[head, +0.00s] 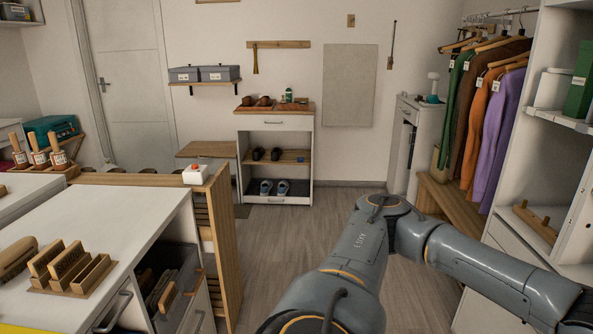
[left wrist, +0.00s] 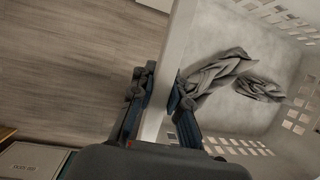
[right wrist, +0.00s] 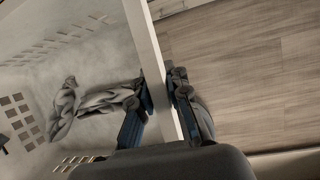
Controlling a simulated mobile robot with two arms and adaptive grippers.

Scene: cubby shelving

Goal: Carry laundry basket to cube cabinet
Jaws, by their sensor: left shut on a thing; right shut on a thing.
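The white laundry basket (left wrist: 178,45) shows in the left wrist view, with a grid of holes in its walls and grey crumpled cloth (left wrist: 215,75) inside. My left gripper (left wrist: 160,95) is shut on its rim, one finger inside and one outside. In the right wrist view the basket (right wrist: 143,35) and its cloth (right wrist: 95,100) show again, and my right gripper (right wrist: 163,92) is shut on the rim in the same way. The basket and both grippers are outside the head view. I cannot identify the cube cabinet for certain.
A white counter (head: 85,215) with brushes stands at the left, beside a wooden rack (head: 228,230). A small shoe cabinet (head: 275,123) stands at the back wall. A white shelf unit (head: 560,180) and hanging clothes (head: 500,125) are at the right. Bare floor (head: 290,225) lies between.

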